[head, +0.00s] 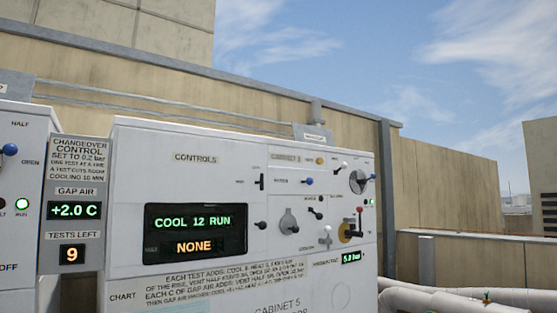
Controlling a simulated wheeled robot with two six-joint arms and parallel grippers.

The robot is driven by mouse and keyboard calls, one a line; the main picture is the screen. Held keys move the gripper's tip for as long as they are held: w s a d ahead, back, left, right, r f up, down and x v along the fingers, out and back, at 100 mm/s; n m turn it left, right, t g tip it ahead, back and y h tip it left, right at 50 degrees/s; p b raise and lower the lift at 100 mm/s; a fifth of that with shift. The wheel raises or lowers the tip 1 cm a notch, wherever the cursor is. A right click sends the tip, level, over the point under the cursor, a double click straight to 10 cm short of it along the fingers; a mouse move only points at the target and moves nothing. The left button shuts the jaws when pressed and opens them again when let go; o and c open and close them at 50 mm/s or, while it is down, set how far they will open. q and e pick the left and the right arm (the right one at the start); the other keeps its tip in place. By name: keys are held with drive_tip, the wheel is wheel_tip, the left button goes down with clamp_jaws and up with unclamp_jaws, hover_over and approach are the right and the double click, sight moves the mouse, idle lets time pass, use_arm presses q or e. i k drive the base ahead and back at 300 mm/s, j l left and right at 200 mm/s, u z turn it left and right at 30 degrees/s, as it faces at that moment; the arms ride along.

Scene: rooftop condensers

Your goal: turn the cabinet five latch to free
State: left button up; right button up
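The white cabinet five (230,285) fills the middle of the head view, tilted in the picture, with "CABINET 5" partly cut off at the bottom. Its upper right panel holds several small controls. A grey rotary knob (289,222) sits left of a yellow disc with a dark centre (347,232). A red-tipped lever (360,212) stands upright beside the disc. A round grey dial (357,181) is at the upper right. A blue-tipped lever (308,181) and a white-tipped lever (340,165) are above. The labels are too small to tell which control is the latch. Neither gripper is in view.
A dark display (196,234) reads "COOL 12 RUN" and "NONE". A small green display (351,258) seems to read 5.0 bar. A changeover panel (79,165) and another white cabinet (15,230) stand left. Pale pipes (440,300) run low at right. Walls stand behind.

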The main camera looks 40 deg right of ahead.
sight(261, 182)
drive_tip(key=l+z, duration=0.25)
drive_tip(key=l, duration=1.05)
drive_tip(key=i+l+u, duration=0.3)
drive_tip(key=l, duration=0.25)
drive_tip(key=k, duration=0.05)
